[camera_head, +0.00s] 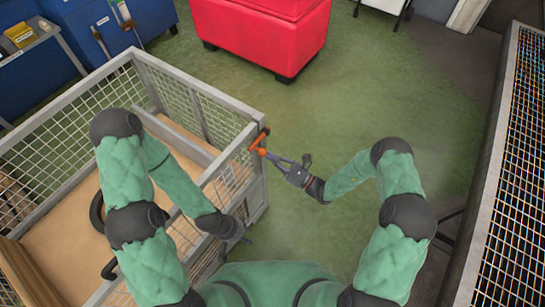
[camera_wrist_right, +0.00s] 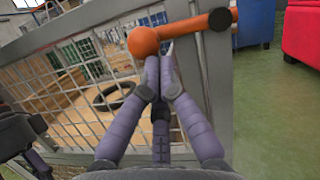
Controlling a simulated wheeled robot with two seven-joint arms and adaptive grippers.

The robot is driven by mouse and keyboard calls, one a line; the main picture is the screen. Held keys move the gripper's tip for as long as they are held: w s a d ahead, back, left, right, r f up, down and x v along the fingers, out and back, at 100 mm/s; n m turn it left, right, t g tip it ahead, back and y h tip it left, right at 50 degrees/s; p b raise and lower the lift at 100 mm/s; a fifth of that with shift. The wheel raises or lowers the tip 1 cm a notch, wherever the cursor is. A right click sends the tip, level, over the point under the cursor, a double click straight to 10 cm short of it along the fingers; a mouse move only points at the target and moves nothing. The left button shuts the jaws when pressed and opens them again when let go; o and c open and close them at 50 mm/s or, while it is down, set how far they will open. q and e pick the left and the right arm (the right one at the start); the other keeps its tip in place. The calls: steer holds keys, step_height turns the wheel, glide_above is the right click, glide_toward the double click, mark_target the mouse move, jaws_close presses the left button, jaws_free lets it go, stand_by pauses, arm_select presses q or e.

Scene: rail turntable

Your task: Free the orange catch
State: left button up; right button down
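The orange catch (camera_head: 259,142) sits at the top corner of the grey mesh cage (camera_head: 201,88). In the right wrist view it is an orange bar with a round knob (camera_wrist_right: 143,41), lying nearly level across the corner post. My right gripper (camera_head: 267,154) is at the catch; its purple fingers (camera_wrist_right: 160,65) are drawn together, tips just under the bar beside the knob. Whether they pinch the bar is unclear. My left gripper (camera_head: 243,239) is low by the cage's near side, partly hidden; its finger state is unclear.
A black ring (camera_head: 97,212) lies on the cage's wooden floor. A red padded box (camera_head: 262,35) stands on the green floor beyond. Blue cabinets (camera_head: 160,15) are at the back left, and another mesh-topped frame (camera_head: 497,150) is at the right. The floor between is clear.

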steer(key=shift+r+m+p, duration=0.25)
steer(key=shift+m+p, duration=0.05)
steer(key=shift+m, duration=0.1)
steer(key=w+d+r+m+t+h+p, duration=0.1)
steer(key=r+m+t+h+p, duration=0.1)
steer(key=m+p, duration=0.6)
steer(key=w+d+r+m+t+h+p, duration=0.1)
steer(key=r+m+h+p, duration=0.3)
steer(key=m, duration=0.9)
step_height(320, 180, up, 3)
steer(key=w+p, duration=0.1)
steer(key=p, duration=0.2)
steer(key=shift+w+d+m+t+h+p, duration=0.2)
steer(key=shift+d+m+t+h+p, duration=0.1)
steer(key=shift+t+h+p, duration=0.1)
steer(key=shift+w+r, duration=0.1)
steer(key=shift+w, duration=0.05)
steer(key=shift+d, duration=0.1)
